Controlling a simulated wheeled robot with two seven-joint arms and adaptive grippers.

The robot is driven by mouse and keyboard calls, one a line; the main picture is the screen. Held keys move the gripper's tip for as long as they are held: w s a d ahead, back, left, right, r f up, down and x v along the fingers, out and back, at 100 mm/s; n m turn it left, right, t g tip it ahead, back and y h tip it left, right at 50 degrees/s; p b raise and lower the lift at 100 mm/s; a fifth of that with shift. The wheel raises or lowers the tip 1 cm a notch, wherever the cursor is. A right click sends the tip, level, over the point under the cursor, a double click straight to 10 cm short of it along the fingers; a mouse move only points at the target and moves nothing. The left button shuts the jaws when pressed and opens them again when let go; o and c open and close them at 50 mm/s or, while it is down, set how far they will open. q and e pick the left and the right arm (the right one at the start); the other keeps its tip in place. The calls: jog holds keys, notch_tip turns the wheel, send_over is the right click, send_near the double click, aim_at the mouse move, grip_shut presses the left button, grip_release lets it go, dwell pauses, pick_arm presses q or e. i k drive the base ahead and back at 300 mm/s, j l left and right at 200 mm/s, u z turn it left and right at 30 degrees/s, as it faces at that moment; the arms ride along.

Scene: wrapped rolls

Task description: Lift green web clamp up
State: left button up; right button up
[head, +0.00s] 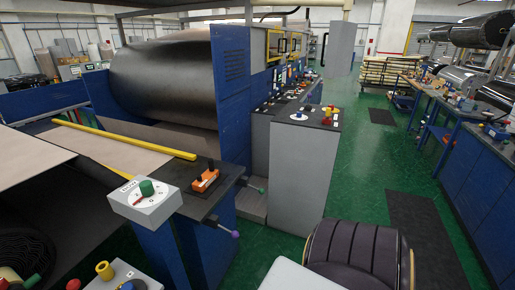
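No part is plainly readable as a green web clamp. A lever with a green tip (261,190) sticks out low at the right side of the blue machine stand. A grey control box (147,204) at the stand's front corner carries a dial with a green knob (147,187). An orange fixture (206,180) sits on the dark top plate beside it. A rod with a purple ball (235,234) points out below. Neither of my grippers is in view.
A large dark roll (163,80) stands behind a yellow bar (125,139). A grey console (298,165) stands right of the stand. A dark ribbed rounded object (358,252) fills the bottom centre-right.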

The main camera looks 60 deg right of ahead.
aim_at(262, 191)
jog(key=l+z, duration=0.15)
jog(key=z, duration=0.25)
jog(key=k+l+z, duration=0.1)
jog(key=l+z, duration=0.15)
jog(key=z, duration=0.2)
jog(key=l+z, duration=0.2)
jog(key=z, duration=0.2)
jog(key=l+z, duration=0.2)
jog(key=z, duration=0.25)
